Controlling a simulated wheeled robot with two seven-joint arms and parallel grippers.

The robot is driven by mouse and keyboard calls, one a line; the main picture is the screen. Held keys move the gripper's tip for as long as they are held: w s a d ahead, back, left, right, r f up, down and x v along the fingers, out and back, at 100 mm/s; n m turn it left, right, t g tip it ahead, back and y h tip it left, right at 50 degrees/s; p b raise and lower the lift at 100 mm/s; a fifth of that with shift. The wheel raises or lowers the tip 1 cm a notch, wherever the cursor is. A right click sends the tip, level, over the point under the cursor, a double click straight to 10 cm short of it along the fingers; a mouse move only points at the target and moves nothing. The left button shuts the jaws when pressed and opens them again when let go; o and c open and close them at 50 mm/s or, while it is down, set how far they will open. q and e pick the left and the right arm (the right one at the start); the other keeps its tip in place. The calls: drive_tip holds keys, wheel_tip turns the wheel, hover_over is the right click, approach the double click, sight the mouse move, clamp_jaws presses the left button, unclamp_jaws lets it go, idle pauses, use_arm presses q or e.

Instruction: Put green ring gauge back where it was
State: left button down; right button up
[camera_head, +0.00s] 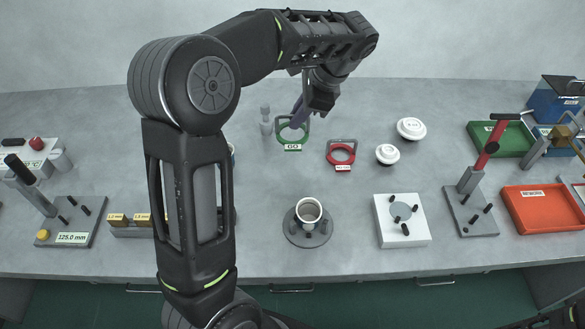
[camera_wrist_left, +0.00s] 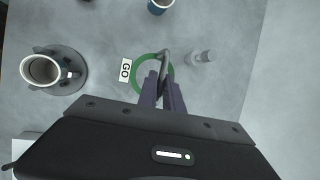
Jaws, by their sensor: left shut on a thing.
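The green ring gauge (camera_head: 280,134) with its GO label is at the back middle of the table in the head view. It also shows in the left wrist view (camera_wrist_left: 142,61), flat against or just above the grey surface; I cannot tell which. My left gripper (camera_head: 298,118) reaches down to it from behind. In the left wrist view my left gripper (camera_wrist_left: 163,88) has its fingers shut on the grey handle of the ring gauge. My right gripper is not in view.
A red ring gauge (camera_head: 341,155) lies right of the green one. A small grey peg-shaped piece (camera_head: 266,121) stands close on its left. White round parts (camera_head: 411,128) lie farther right. A cup (camera_head: 309,211) stands on a round fixture in front.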

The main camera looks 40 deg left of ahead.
use_arm(q)
wheel_tip(320, 180, down, 5)
drive_tip(key=shift+b, duration=0.7)
drive_tip(key=shift+f, duration=2.5)
drive_tip(key=shift+f, duration=0.1)
drive_tip(key=c, duration=1.5)
unclamp_jaws()
